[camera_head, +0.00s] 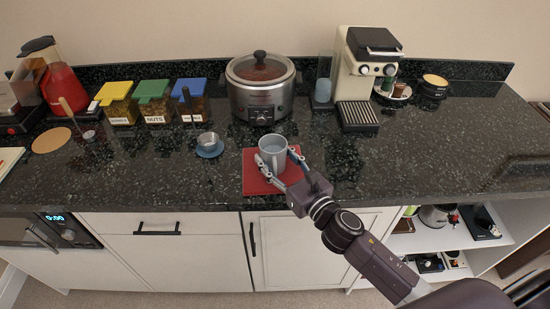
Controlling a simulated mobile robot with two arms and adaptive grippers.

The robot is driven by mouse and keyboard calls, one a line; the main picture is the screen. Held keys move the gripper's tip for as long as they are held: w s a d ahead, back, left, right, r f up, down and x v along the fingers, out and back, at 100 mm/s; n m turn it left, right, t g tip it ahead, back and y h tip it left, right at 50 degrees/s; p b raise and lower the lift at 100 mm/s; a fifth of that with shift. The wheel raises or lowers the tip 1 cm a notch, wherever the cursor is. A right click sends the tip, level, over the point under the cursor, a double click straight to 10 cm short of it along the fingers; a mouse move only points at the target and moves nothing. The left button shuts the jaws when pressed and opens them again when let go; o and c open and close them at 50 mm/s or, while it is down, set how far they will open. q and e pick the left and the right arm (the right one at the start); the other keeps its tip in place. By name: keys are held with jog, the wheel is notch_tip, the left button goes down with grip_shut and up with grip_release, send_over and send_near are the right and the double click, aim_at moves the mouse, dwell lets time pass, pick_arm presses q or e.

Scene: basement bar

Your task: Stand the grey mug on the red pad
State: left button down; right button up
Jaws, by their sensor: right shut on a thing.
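The grey mug (271,159) is upright over the red pad (256,184) near the counter's front edge. My right gripper (281,166) reaches in from the lower right and is shut on the mug, with a finger on either side of it. The mug's base is partly hidden by the gripper, so I cannot tell whether it touches the pad. The pad lies flat on the counter and shows around the mug. My left gripper is not in view.
Lidded containers (118,104) are at the left, a coffee machine (366,65) at back right. The counter (440,150) right of the pad is clear.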

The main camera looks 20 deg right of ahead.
jog(key=o, duration=1.3)
jog(key=shift+f, duration=0.15)
jog(key=shift+c, duration=0.2)
jog(key=o, duration=0.4)
jog(key=shift+o, duration=0.2)
